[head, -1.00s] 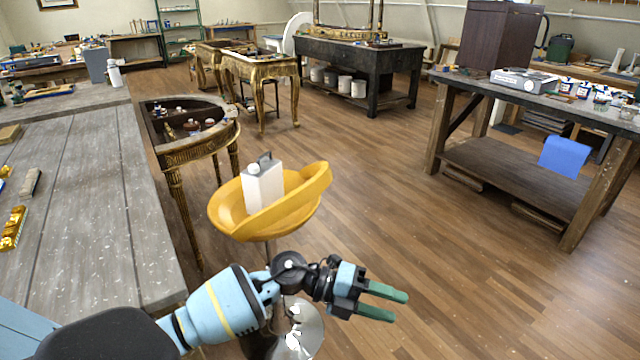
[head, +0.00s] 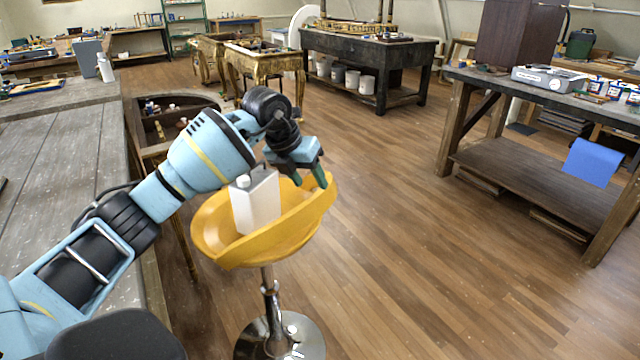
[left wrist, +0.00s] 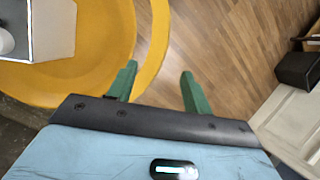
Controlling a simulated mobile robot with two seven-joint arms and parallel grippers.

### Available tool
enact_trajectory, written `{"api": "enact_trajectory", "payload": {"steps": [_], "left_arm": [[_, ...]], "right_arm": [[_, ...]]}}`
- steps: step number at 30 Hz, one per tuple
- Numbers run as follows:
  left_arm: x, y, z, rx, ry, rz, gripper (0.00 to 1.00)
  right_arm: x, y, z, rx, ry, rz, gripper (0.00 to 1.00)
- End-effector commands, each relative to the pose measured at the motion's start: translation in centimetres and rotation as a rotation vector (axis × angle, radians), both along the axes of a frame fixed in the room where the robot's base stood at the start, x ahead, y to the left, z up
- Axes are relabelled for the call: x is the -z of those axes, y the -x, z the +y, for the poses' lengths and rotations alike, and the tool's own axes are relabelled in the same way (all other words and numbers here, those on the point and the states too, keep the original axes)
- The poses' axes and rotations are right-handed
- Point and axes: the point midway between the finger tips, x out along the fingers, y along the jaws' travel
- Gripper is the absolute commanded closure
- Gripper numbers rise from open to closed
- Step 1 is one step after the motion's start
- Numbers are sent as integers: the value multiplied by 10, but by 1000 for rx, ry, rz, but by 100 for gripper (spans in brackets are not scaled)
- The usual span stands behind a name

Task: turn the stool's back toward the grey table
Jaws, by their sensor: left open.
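The yellow stool (head: 265,242) stands on a chrome post and round base, its raised back (head: 318,208) at the right of the seat, away from the grey table (head: 60,150) on the left. A white canister (head: 256,205) stands upright on the seat, also at the left wrist view's corner (left wrist: 50,30). My left gripper (head: 309,180) is open at the top of the back, fingers pointing down. In the left wrist view, the yellow rim (left wrist: 153,45) passes between the open fingers (left wrist: 158,72), nearer the left one. I cannot tell if they touch it. My right gripper is not in view.
A half-round gilt console (head: 150,125) stands behind the stool, close to the grey table. A dark workbench (head: 365,60) is at the back. A wooden bench (head: 530,165) with a blue sheet (head: 592,162) stands right. The wooden floor (head: 420,260) right of the stool is clear.

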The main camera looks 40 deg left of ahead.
Motion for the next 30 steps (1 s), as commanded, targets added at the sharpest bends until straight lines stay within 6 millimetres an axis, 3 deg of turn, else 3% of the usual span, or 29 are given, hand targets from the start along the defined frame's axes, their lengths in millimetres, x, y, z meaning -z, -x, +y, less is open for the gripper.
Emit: {"api": "enact_trajectory", "payload": {"steps": [12,24,30], "left_arm": [[2,-2,3,-8,-9,2,50],[51,-23,-5,-6,-7,1,50],[66,-30,-7,-7,-7,0,50]], "right_arm": [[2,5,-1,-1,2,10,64],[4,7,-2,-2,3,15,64],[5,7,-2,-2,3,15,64]]}}
